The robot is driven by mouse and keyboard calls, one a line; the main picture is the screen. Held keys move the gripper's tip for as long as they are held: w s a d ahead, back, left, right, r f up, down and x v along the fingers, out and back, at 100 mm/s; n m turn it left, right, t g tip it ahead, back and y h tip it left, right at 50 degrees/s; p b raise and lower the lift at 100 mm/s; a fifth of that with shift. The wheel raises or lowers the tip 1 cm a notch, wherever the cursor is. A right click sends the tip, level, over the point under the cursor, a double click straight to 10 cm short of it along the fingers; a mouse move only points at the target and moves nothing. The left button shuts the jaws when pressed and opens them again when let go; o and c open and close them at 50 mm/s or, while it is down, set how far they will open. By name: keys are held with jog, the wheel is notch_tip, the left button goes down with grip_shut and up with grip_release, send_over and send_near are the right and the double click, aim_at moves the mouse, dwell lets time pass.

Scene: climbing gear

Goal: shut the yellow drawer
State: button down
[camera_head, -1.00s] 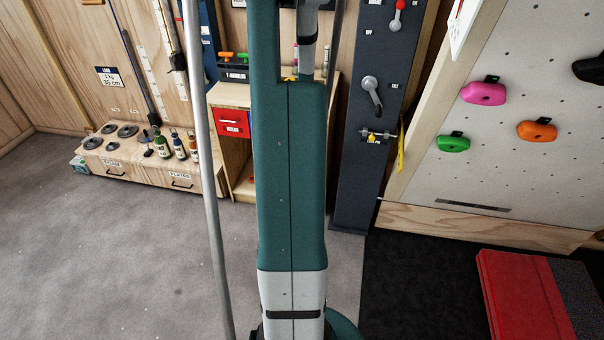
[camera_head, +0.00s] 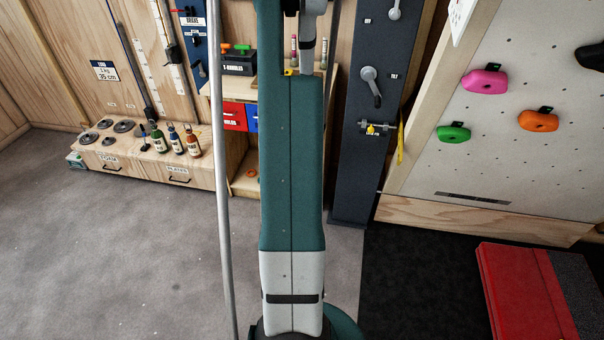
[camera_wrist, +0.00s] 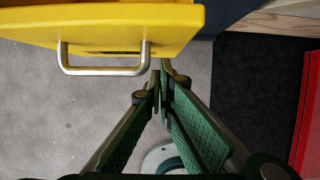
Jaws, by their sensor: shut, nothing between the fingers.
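The yellow drawer (camera_wrist: 120,25) fills the upper left of the wrist view. Its silver bar handle (camera_wrist: 104,70) sticks out from the drawer's front edge. In the head view my arm hides the yellow drawer and the gripper.
The wooden cabinet (camera_head: 240,181) has a red drawer (camera_head: 235,117) and a blue drawer (camera_head: 252,118). A dark panel with levers (camera_head: 355,150) stands to its right. A red mat (camera_head: 520,290) lies at the lower right. The grey floor (camera_head: 150,260) is open.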

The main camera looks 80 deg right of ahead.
jog(key=shift+d, duration=0.6)
jog(key=d, duration=2.9)
jog(key=shift+d+r, duration=0.1)
jog(key=shift+d, duration=0.2)
jog(key=shift+a+b, duration=0.1)
jog(key=shift+b, duration=0.2)
jog(key=shift+a, duration=0.6)
jog(key=a, duration=0.3)
jog(key=shift+a+b, duration=0.2)
jog(key=shift+b, duration=0.1)
jog(key=p+v, duration=0.2)
jog(key=v, duration=0.7)
jog(key=shift+r+p, duration=0.3)
jog(key=shift+r, duration=0.1)
